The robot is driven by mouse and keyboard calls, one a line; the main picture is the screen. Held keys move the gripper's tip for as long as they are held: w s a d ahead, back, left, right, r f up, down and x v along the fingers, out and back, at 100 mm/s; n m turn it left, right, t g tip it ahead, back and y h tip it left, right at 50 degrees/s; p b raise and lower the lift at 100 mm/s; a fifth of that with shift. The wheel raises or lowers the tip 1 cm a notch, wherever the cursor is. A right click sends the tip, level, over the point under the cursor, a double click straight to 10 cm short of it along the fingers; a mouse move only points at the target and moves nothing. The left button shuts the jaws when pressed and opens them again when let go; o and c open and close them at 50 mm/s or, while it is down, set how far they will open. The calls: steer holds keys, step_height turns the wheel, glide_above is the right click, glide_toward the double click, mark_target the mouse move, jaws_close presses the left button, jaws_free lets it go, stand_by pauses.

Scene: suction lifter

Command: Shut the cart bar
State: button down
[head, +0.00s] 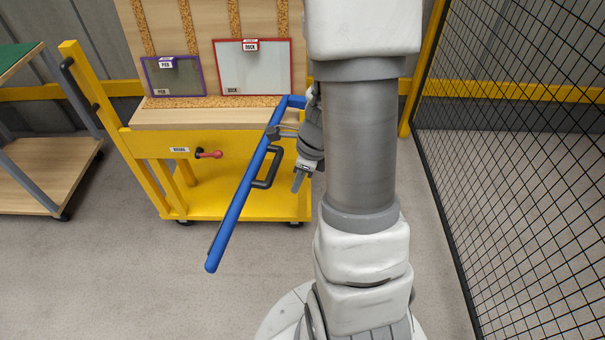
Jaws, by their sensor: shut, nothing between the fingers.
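The cart bar (233,215) is a blue tube. It is swung out from the yellow cart (150,145), running from the cart's right side towards the lower left, its free end clear of the cart. A black handle (267,168) sits on its right side. My gripper (298,184) is shut and empty, just right of the handle and pointing down. I cannot tell whether it touches the handle. A red-knobbed latch (208,154) is on the cart's front. My arm hides the cart's right end and part of the bar's hinge side.
Two framed panels, purple (175,76) and red (253,67), stand on the cart. A black mesh fence (520,130) rises on the right. A wheeled table (45,170) stands at the left. The floor in front of the cart is clear at left.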

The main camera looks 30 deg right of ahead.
steer(key=w+a, duration=0.1)
steer(key=w+a+r, duration=0.1)
steer(key=shift+w+a+r, duration=0.1)
steer(key=shift+w+a, duration=0.2)
steer(key=shift+w, duration=0.1)
